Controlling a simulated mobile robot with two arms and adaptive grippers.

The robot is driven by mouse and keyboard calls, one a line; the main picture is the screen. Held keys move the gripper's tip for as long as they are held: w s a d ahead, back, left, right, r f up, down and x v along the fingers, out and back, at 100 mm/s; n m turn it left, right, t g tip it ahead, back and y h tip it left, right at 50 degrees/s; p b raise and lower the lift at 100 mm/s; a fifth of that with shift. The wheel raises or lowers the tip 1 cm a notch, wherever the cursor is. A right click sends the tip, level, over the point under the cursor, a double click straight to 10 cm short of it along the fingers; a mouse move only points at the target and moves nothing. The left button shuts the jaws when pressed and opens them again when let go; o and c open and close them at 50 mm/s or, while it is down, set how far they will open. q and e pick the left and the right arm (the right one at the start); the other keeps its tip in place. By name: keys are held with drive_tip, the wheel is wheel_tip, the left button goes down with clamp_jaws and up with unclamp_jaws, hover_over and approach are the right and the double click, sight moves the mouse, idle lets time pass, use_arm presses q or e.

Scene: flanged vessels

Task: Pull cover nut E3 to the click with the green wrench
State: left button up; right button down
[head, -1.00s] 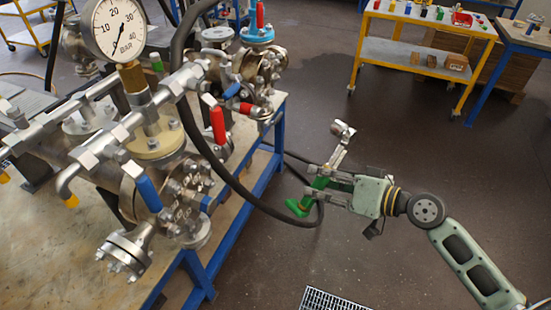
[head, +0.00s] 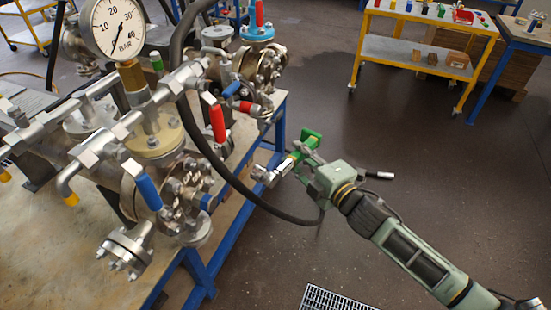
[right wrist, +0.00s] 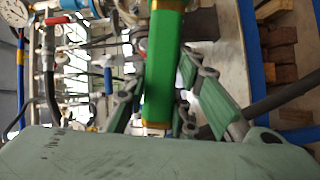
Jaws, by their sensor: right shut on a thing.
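My right gripper (head: 301,160) is shut on the green wrench (head: 309,139) over the floor to the right of the bench. The wrench's silver head (head: 265,176) points left towards the vessel, apart from it. In the right wrist view the green handle (right wrist: 163,65) stands between the finger pads. The flanged vessel's round bolted cover (head: 186,184) faces right, with several nuts around it. I cannot read which nut is E3. My left gripper is not in view.
A black hose (head: 225,175) hangs in a loop between the vessel and my right gripper. Blue (head: 148,192) and red (head: 217,124) valve levers stick out near the cover. A yellow trolley (head: 415,52) stands at the back right. The floor (head: 400,170) between is clear.

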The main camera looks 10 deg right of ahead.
drive_tip(key=w+a+n+y, duration=0.2)
drive_tip(key=a+n+y, duration=0.1)
drive_tip(key=a, duration=0.7)
drive_tip(key=shift+w+a+r+n+g+y, duration=0.2)
drive_tip(key=shift+w+n+g+y, duration=0.15)
drive_tip(key=shift+n, duration=0.25)
drive_tip(key=shift+w+a, duration=0.7)
drive_tip(key=shift+a, duration=0.3)
